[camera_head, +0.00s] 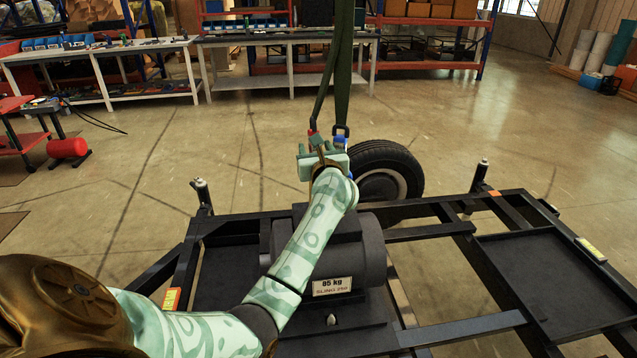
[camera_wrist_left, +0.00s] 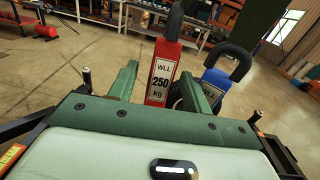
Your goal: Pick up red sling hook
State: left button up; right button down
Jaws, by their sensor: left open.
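The red sling hook (camera_head: 313,129) hangs from a dark green sling in the head view. In the left wrist view the red hook (camera_wrist_left: 162,72) is a red block marked WLL 250 kg with a dark loop on top. It is between the two green fingers of my left gripper (camera_wrist_left: 158,76). The fingers are open, and whether either touches the hook I cannot tell. In the head view my left gripper (camera_head: 322,153) reaches up to the hook and hides its lower part. My right gripper is in neither view.
A blue hook (camera_wrist_left: 216,84) with a dark loop hangs close to the right of the red one. A dark motor marked 85 kg (camera_head: 330,287) sits on a black frame (camera_head: 430,231) under my left arm. A tyre (camera_head: 386,171) stands behind. The floor beyond is mostly clear.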

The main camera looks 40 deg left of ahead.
pick_arm(q)
jog(key=shift+f+x, duration=0.2)
jog(key=shift+x, duration=0.85)
jog(key=shift+r, duration=0.15)
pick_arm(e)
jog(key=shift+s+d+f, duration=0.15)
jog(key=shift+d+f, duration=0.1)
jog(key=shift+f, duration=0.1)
pick_arm(q)
grip_shut()
jog(key=shift+r, duration=0.1)
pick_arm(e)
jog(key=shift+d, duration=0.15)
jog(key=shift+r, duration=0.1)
